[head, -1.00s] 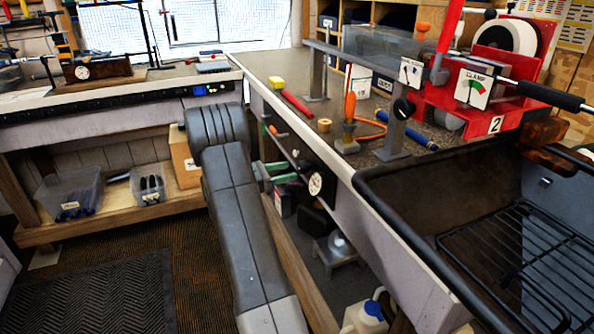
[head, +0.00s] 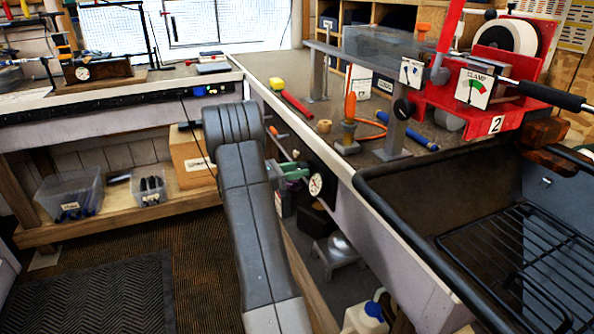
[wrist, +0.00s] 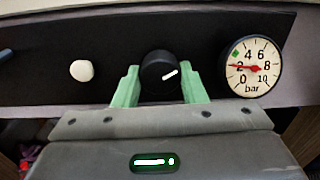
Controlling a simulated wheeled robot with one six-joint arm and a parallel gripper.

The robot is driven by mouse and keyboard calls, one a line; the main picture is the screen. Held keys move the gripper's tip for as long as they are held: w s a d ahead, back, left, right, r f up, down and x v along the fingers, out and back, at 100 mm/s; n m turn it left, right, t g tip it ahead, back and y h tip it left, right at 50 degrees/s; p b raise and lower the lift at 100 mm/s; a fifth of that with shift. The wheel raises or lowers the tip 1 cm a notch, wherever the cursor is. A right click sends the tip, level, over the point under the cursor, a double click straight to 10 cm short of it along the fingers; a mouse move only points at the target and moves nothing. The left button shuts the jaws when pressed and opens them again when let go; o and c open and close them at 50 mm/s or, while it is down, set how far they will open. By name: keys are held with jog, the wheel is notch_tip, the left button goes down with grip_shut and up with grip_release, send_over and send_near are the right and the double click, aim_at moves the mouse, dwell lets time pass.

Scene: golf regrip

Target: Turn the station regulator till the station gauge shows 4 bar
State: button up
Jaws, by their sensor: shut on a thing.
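The station regulator (wrist: 160,70) is a round black knob on a black panel, with a white mark pointing right and slightly up. My gripper (wrist: 160,88) has green fingers on both sides of the knob and is shut on it. In the head view my gripper (head: 292,174) is at the panel under the bench edge. The station gauge (wrist: 250,67) is a round white dial right of the knob; its red needle points left, at about 2 bar. A green mark sits near its rim, close to the 4. The gauge also shows small in the head view (head: 316,185).
A white round button (wrist: 82,70) is on the panel left of the knob. The bench (head: 262,62) above holds a red-handled tool (head: 296,104) and a red clamp machine (head: 470,95). A black sink (head: 440,185) is at right.

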jog(key=shift+f+m+b, duration=0.1)
jog(key=shift+m+b, duration=0.2)
jog(key=shift+b, duration=0.05)
jog(key=shift+m+b, duration=5.25)
jog(key=shift+m, duration=0.35)
jog(key=o, duration=1)
jog(key=shift+a, duration=0.15)
